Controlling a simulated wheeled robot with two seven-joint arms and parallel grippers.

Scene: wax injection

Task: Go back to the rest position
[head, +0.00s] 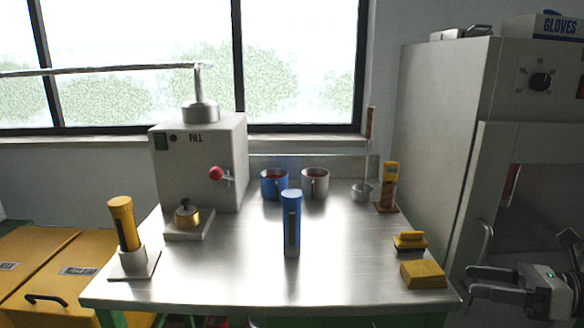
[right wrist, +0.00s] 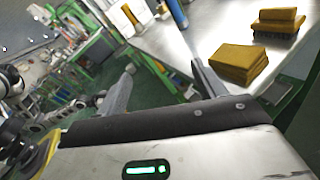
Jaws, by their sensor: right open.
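My right gripper (head: 471,281) is at the lower right in the head view, just off the right front corner of the steel table (head: 230,278). Its two fingers are apart with nothing between them. In the right wrist view the open fingers (right wrist: 163,68) show empty, with the floor and the table edge beyond. The yellow block (head: 423,275) lies on the table near that corner, apart from the gripper; it also shows in the right wrist view (right wrist: 238,62). My left gripper is not in view.
A white machine (head: 197,165) with a red knob stands at the back left. A blue cylinder (head: 291,225) stands mid-table, with blue (head: 274,185) and grey (head: 315,184) mugs behind it. A yellow brush (head: 410,240) lies behind the block. A grey cabinet (head: 440,130) stands at the right.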

